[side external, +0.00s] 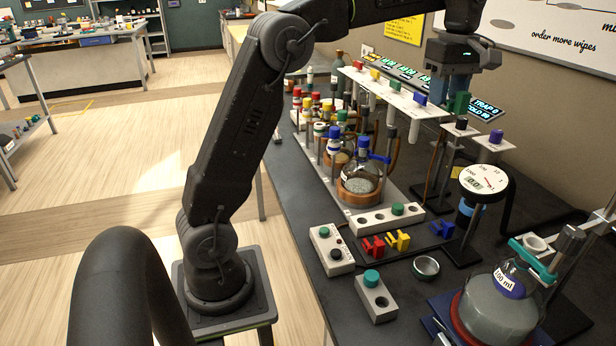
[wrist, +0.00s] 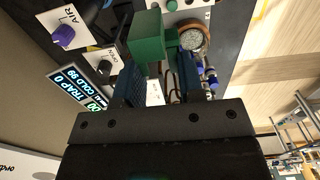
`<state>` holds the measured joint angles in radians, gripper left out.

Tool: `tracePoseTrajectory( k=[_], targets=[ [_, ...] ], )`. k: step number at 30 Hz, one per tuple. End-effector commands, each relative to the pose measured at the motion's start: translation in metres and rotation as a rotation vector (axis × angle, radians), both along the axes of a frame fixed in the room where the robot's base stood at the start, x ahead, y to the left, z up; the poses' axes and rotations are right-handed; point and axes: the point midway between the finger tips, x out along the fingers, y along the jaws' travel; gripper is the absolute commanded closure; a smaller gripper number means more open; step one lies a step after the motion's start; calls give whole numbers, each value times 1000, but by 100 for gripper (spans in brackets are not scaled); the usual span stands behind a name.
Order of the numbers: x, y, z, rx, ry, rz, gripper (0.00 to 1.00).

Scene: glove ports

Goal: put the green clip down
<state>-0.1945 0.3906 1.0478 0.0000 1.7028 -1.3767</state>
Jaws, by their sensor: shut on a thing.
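The green clip (wrist: 147,38) is a blocky green piece at my fingertips in the wrist view. My gripper (wrist: 160,78) is shut on it. In the side view the clip (side external: 460,103) shows just under my gripper (side external: 459,88), held in the air above the right part of the bench, near the rail of coloured valves. A red clip (side external: 373,246), a yellow clip (side external: 398,240) and a blue clip (side external: 442,230) sit on a dark strip on the bench. Part of the held clip is hidden by the fingers.
Below are a white rail (side external: 401,93), a flask in an orange-brown ring (side external: 360,180), a round gauge (side external: 484,180) and a large 100 ml flask (side external: 497,303). White button boxes (side external: 331,250) and a small metal bowl (side external: 426,267) stand near the clips. Bare bench shows at the front left.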

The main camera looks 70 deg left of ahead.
Motion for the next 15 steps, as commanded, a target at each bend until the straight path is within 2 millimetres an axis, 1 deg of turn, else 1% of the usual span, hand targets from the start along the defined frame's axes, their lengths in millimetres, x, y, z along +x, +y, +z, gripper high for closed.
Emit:
tracePoseTrajectory(
  k=[1,2,3,8,11,15],
  targets=[
    [1,0,9,1,-4,0,86],
    [0,3,12,0,-1,-5,86],
    [-2,12,10,0,2,-35,86],
    [-7,42,10,0,1,-164,86],
    [-12,66,10,0,0,-262,86],
    [-24,106,10,1,0,-431,86]
  ],
)
